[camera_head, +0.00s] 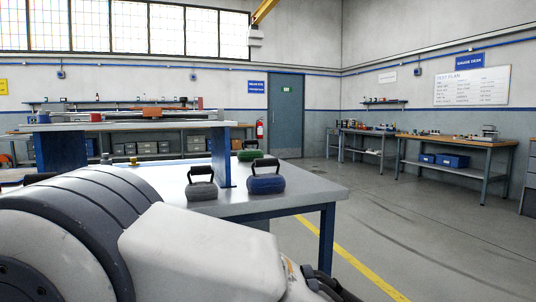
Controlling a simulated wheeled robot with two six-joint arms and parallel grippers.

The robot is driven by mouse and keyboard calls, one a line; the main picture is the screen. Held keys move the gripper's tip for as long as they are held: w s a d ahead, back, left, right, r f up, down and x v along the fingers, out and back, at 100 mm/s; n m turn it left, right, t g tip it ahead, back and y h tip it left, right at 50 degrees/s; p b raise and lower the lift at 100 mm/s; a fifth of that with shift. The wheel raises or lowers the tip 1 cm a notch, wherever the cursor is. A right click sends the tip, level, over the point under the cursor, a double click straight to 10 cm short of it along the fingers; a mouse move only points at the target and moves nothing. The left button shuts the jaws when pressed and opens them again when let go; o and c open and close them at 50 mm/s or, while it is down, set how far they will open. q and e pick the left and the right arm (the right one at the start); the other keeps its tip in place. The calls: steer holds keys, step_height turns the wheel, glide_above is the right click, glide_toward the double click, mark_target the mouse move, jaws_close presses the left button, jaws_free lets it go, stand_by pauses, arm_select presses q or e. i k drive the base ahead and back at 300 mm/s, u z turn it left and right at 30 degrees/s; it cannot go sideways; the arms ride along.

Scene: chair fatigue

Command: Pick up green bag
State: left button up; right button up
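A green bag (249,154) with a dark handle sits at the back of the near table, behind a blue bag (266,183). A grey bag (201,190) with a black handle stands to the left of the blue one. My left arm comes in from the left and fills the lower left foreground. Part of my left gripper (330,289) shows dark at the bottom edge, below and in front of the table, apart from the bags. Its fingertips are not clear. My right gripper is not in view.
The bags stand on a grey table (310,195) with blue legs. A raised shelf (130,126) on a blue upright stands just left of the green bag. Open floor lies to the right, with workbenches (455,142) along the wall.

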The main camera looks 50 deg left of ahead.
mark_target(245, 155)
steer(key=u, duration=0.2)
steer(key=i, duration=0.6)
steer(key=u, duration=1.05)
steer(key=i, duration=0.45)
steer(key=u, duration=0.45)
